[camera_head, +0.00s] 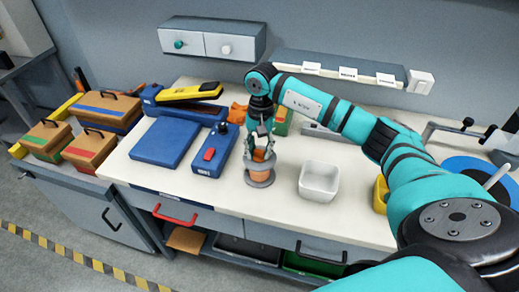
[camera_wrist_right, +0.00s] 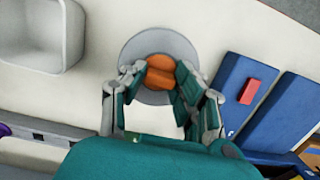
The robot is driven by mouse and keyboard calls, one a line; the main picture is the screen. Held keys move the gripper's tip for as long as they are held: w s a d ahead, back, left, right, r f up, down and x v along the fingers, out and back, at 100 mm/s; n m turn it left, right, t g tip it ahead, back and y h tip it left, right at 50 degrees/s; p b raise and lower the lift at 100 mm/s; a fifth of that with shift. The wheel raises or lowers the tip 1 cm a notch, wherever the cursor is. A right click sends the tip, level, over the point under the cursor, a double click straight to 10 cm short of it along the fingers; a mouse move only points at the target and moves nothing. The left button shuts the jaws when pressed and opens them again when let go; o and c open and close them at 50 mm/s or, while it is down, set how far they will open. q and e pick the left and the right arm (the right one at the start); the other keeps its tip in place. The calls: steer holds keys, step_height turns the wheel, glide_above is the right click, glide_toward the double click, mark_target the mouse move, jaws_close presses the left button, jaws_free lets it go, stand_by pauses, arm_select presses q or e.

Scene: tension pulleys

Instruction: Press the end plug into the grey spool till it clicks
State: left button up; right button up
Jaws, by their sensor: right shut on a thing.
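The grey spool (camera_head: 260,182) stands on the white worktop, left of the white bin; its round grey rim also shows in the right wrist view (camera_wrist_right: 160,40). My right gripper (camera_head: 260,152) points down over the spool. In the right wrist view its fingers (camera_wrist_right: 161,78) are shut on an orange part, which looks like the end plug (camera_wrist_right: 160,67). The plug sits over the middle of the spool's round rim. The fingers partly hide the plug, and I cannot tell how deep it sits. My left gripper is not in view.
A white bin (camera_head: 319,180) stands to the right of the spool. A blue box with a red button (camera_head: 209,154) and a blue slab (camera_head: 166,142) lie to the left. A yellow-handled press (camera_head: 190,92) is behind them. The worktop in front of the bin is clear.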

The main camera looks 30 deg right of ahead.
steer(key=shift+s+f, duration=0.15)
steer(key=shift+f, duration=0.1)
steer(key=o, duration=0.9)
steer(key=shift+w+r, duration=0.25)
steer(key=shift+r, duration=0.25)
steer(key=r, duration=0.7)
steer(key=d+r, duration=0.1)
steer(key=r, duration=0.3)
steer(key=shift+w, duration=0.35)
